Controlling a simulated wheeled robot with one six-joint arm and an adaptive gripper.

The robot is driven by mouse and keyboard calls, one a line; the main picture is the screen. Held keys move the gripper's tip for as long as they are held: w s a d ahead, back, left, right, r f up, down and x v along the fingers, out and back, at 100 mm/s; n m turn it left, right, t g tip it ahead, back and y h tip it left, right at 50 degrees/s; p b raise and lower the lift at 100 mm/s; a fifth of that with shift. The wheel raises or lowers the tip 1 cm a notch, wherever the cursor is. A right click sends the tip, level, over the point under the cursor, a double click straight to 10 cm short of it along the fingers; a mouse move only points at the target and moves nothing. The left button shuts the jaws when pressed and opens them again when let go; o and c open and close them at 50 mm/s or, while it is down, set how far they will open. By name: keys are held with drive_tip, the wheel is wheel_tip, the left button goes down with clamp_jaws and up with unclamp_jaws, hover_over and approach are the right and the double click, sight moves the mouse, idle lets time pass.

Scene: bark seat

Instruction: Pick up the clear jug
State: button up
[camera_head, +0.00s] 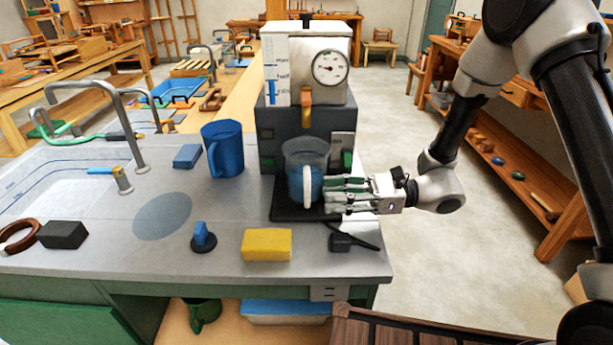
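The clear jug (305,157) stands upright on the dark base plate of the machine at the counter's right end. It looks see-through at the top, with blue in its lower part. Its pale handle (307,187) faces the camera. My gripper (326,195) reaches in level from the right, at the height of the jug's lower half. Its fingers look spread, one behind the other, with their tips by the jug's right side. The handle is left of the tips, not between them. I cannot tell whether the tips touch the jug.
The machine (281,126) with a dial stands right behind the jug. A blue jug (228,150) and a blue block (187,156) are to the left. A yellow sponge (267,245), a blue-knobbed piece (203,238) and a dark plug with cable (345,242) lie in front. Open floor is right.

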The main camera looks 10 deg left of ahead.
sight(307, 193)
drive_tip(key=x, duration=0.6)
drive_tip(key=shift+a+r, duration=0.1)
drive_tip(key=shift+r, duration=0.1)
clamp_jaws()
